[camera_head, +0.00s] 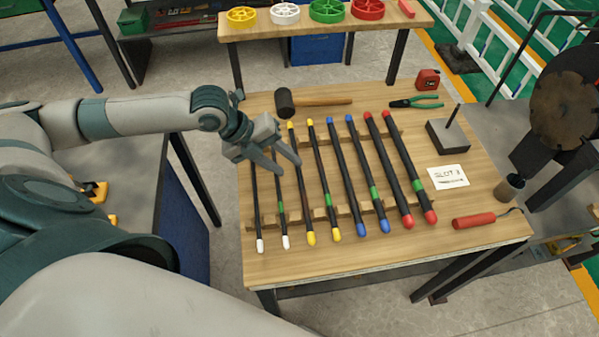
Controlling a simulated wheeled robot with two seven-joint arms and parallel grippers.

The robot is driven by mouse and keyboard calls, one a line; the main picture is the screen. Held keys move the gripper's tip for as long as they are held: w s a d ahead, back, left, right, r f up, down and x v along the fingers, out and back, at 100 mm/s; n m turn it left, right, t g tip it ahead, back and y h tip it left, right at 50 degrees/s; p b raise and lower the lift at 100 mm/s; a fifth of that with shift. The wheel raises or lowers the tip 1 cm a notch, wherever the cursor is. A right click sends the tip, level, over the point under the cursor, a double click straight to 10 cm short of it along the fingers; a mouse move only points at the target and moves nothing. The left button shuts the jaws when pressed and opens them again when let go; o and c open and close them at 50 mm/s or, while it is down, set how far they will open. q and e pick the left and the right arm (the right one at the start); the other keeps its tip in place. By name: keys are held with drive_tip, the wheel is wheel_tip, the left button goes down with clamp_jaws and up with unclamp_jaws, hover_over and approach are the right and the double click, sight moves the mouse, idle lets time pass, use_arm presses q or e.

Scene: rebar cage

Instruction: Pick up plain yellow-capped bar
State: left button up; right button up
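The plain yellow-capped bar (303,190) is a dark, thin bar with yellow ends and no green band. It lies lengthwise on the wooden rack (267,220), third from the left. Just to its right is a yellow-capped bar with a green band (324,180). My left gripper (290,169) is over the far half of the bars, with its fingers apart and empty. Its fingertips show at the plain yellow-capped bar and partly cover it; whether they touch it I cannot tell. My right gripper is not in view.
White-capped bars (256,200) lie to the left; blue-capped (356,180) and red-capped bars (389,170) lie to the right. A mallet (310,101) lies behind the rack. A paper card (448,177) and a red-handled tool (474,220) lie at the right. A raised shelf (330,27) stands behind.

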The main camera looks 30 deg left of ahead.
sight(298, 172)
use_arm(q)
drive_tip(key=shift+p+x, duration=0.6)
drive_tip(key=shift+x, duration=1.2)
drive_tip(key=shift+a, duration=0.15)
drive_tip(key=shift+w, duration=0.1)
clamp_jaws()
